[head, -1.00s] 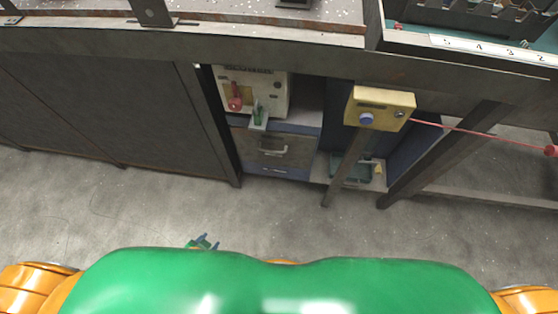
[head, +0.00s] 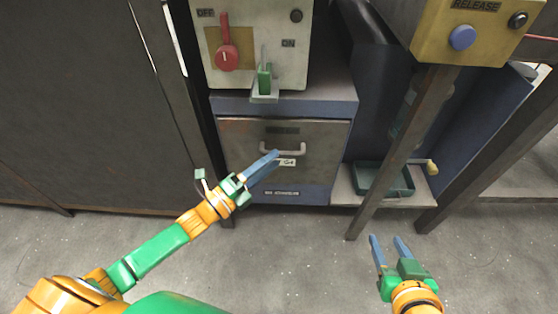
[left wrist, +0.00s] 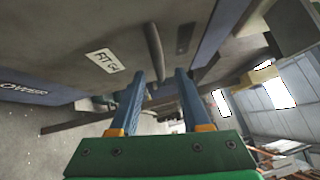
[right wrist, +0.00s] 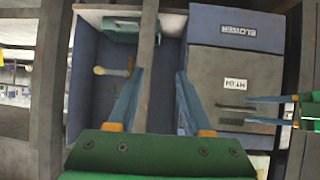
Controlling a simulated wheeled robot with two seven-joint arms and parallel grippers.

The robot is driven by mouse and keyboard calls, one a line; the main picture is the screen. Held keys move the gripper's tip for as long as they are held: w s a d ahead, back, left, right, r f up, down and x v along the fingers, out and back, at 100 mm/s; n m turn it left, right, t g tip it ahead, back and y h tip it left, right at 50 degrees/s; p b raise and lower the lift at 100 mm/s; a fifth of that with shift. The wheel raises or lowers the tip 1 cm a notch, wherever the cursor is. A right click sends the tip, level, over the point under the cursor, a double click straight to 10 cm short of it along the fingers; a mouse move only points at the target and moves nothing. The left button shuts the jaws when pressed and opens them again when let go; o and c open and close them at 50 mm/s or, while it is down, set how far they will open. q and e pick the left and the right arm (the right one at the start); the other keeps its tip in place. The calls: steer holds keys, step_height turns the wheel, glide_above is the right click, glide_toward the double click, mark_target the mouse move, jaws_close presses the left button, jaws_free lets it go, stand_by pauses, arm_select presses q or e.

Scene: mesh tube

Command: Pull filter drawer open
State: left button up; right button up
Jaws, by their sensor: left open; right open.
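The filter drawer (head: 240,150) is a grey-brown front with a small white label, below a blue ledge in the cabinet; it looks shut. Its metal bar handle (head: 283,151) is partly hidden by my left gripper (head: 270,157), which is open with its blue fingers at the handle. In the left wrist view the handle (left wrist: 153,45) lines up between the open fingertips; I cannot tell whether they touch it. The drawer front also shows in the right wrist view (right wrist: 225,70). My right gripper (head: 387,240) is open and empty, low and to the right of the drawer.
A panel with a red switch (head: 227,57) and a green lever (head: 264,78) stands above the drawer. A yellow box with a blue button (head: 462,38) sits on a post (head: 395,160) right of the drawer. A green tray (head: 384,180) lies behind the post. The floor in front is clear.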

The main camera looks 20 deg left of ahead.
arm_select(q)
steer(key=x, duration=0.3)
steer(key=shift+b, duration=0.3)
jaws_close()
arm_select(e)
step_height(320, 180, up, 6)
steer(key=w+a+t+y, duration=0.1)
steer(key=w+t, duration=0.1)
steer(key=t, duration=0.1)
steer(key=shift+w+a+f+t, duration=0.15)
steer(key=shift+w+f+t, duration=0.05)
steer(key=shift+w+t, duration=0.15)
stand_by(0.3)
